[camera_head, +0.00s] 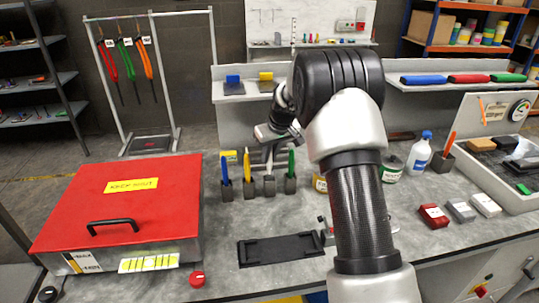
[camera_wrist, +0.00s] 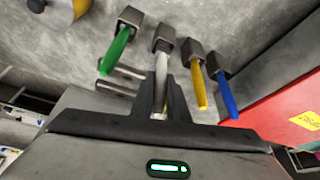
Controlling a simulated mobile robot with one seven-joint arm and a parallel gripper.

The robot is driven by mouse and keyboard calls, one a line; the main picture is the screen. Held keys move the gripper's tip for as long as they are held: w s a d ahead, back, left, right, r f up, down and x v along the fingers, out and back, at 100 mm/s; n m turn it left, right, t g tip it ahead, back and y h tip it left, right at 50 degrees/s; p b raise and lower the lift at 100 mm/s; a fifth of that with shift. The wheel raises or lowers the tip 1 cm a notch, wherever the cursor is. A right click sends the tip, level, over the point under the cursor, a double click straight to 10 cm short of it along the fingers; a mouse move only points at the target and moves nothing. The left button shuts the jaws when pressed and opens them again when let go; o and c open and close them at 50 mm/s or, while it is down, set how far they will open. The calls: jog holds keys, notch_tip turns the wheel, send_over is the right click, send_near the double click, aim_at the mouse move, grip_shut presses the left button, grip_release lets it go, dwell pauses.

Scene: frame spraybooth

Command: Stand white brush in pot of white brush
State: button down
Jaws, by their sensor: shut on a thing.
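Four-sided dark pots stand in a row on the grey bench. The white brush (camera_wrist: 160,72) is between the fingers of my gripper (camera_wrist: 162,98), which is shut on its handle. Its far end meets the opening of the pot of the white brush (camera_wrist: 164,36); how deep it sits cannot be told. In the head view my gripper (camera_head: 268,150) is above that pot (camera_head: 269,186), partly hiding the brush. The green brush (camera_head: 291,163) stands in the pot to the right; the yellow brush (camera_head: 247,164) and blue brush (camera_head: 225,171) stand in pots to the left.
A red-lidded box (camera_head: 125,200) fills the bench's left side. A black tray (camera_head: 280,248) lies in front of the pots. A labelled can (camera_head: 391,168), a blue-capped bottle (camera_head: 419,155) and small red and grey blocks are to the right.

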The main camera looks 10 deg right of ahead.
jog(key=shift+f+b, duration=0.75)
jog(key=shift+f, duration=0.25)
dwell(0.3)
jog(key=c, duration=1.6)
grip_release()
jog(key=shift+c, duration=0.2)
jog(key=v, duration=1.7)
jog(key=shift+r, duration=0.3)
